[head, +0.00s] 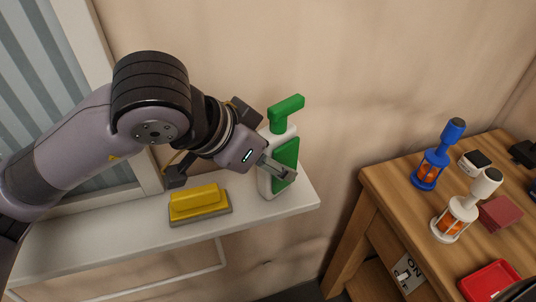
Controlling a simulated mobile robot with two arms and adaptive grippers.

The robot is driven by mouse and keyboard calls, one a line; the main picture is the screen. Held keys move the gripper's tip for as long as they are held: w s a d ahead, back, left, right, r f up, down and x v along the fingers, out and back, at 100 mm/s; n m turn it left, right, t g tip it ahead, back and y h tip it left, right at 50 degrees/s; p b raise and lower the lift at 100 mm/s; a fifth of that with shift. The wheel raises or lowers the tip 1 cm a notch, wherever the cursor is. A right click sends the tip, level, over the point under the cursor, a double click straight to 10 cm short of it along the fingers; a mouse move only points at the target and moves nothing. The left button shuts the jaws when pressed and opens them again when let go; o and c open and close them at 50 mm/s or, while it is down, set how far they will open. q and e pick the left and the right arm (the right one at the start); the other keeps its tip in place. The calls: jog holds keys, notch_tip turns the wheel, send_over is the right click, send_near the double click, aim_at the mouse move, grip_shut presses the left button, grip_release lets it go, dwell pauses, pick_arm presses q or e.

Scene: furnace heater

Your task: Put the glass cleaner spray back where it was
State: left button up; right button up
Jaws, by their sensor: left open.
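The glass cleaner spray (286,156) is a white bottle with a green label and a green spray head. It stands upright near the right end of a white shelf (250,222) below the window. My left gripper (286,174) is open, with its fingers in front of the bottle. Whether a finger touches the bottle cannot be told, and part of the bottle is hidden behind the gripper. My right gripper is out of view.
A yellow sponge-like block (198,203) lies on the shelf left of the bottle. At right, a wooden table (388,190) holds a blue lantern-like item (430,168), a white one (455,217), a red tray (490,281) and other small items. A gap separates shelf and table.

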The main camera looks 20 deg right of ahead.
pick_arm(q)
jog(key=b+v, duration=0.1)
jog(key=v, duration=1.1)
jog(key=shift+b, duration=0.4)
